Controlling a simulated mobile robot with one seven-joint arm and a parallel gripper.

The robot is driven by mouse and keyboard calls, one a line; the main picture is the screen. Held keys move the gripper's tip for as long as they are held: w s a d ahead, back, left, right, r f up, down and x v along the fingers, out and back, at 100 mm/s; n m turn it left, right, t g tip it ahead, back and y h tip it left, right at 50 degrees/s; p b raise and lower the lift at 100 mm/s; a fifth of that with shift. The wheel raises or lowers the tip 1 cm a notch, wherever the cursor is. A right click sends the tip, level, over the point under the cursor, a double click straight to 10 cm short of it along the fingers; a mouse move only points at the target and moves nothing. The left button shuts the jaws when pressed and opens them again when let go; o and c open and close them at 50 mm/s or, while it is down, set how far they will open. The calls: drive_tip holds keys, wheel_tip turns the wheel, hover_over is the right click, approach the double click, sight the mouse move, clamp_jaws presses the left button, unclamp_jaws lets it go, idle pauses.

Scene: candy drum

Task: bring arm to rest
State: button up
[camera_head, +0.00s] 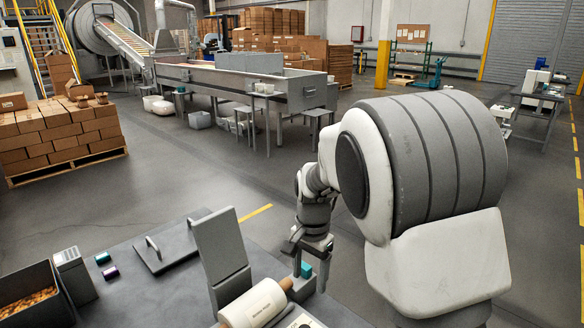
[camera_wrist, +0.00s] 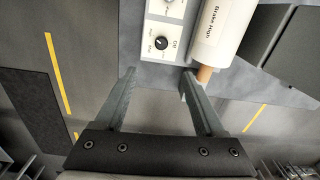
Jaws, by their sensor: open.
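My gripper (camera_head: 305,256) hangs from my arm over the right edge of the grey workbench (camera_head: 150,303). In the wrist view my gripper (camera_wrist: 158,75) has its two fingers well apart, with nothing between them. A white roller (camera_head: 256,302) with wooden ends and a "Brake High" label lies just left of the gripper in the head view. In the wrist view the roller (camera_wrist: 219,32) is beyond the right fingertip; whether they touch is unclear. A pale control panel (camera_wrist: 166,28) with a black knob (camera_wrist: 162,43) lies ahead of the fingers.
A small teal block (camera_head: 306,269) shows below the gripper. An upright grey panel (camera_head: 220,248), a handled lid (camera_head: 165,247), small teal (camera_head: 103,258) and purple (camera_head: 110,272) blocks and a dark bin (camera_head: 30,296) occupy the bench. Open floor (camera_head: 180,190) lies beyond.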

drive_tip(key=s+d+r+n+t+p, duration=0.1)
drive_tip(key=s+d+r+n+t, duration=0.4)
drive_tip(key=s+r, duration=0.7)
drive_tip(key=s+d+r+n+p, duration=0.1)
drive_tip(key=s+d+r, duration=0.1)
drive_tip(key=s, duration=0.3)
drive_tip(key=s+d+r+n, duration=0.2)
drive_tip(key=s+r, duration=0.1)
drive_tip(key=s, duration=0.3)
drive_tip(key=shift+d+p, duration=0.25)
drive_tip(key=shift+p, duration=0.1)
idle(0.8)
